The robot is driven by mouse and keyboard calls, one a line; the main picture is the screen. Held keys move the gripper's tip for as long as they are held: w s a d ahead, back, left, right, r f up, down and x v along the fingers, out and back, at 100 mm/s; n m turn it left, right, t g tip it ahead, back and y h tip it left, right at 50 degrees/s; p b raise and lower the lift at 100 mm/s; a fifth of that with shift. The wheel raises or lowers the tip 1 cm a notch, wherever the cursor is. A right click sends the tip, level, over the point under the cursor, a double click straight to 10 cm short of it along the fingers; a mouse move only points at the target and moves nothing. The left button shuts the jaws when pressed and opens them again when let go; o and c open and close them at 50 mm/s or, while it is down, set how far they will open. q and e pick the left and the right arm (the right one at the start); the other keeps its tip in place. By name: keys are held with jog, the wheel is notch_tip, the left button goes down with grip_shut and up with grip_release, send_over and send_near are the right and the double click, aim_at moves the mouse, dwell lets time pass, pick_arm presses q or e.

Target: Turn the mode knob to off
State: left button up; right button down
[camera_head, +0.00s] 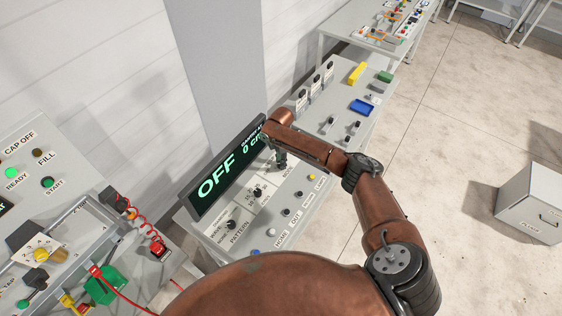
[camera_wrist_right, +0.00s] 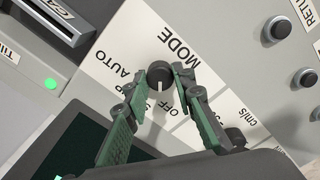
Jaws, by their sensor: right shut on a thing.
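The black mode knob (camera_wrist_right: 160,75) sits on a white label plate marked MODE, AUTO and OFF, with another mark partly covered by a finger. Its white pointer line faces the word OFF. My right gripper (camera_wrist_right: 160,78) has its green-and-black fingers shut on the knob, one fingertip on each side. In the head view my right gripper (camera_head: 281,160) reaches down to the panel and hides the knob. The display (camera_head: 226,170) behind the panel reads OFF in large green letters. My left gripper is not in view.
The pattern knob (camera_head: 231,224) and another black knob (camera_head: 257,191) are close by on the same panel. Small buttons line its front. A control panel with a green lit lamp (camera_head: 12,172) stands at the left. A grey cabinet (camera_head: 530,203) stands on the open floor at right.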

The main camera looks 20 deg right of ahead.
jog(key=shift+a+f+n, duration=0.1)
jog(key=shift+a+n, duration=0.05)
jog(key=shift+n, duration=0.25)
jog(key=c, duration=1.6)
grip_release()
notch_tip(320, 180, up, 12)
jog(key=shift+r, duration=0.1)
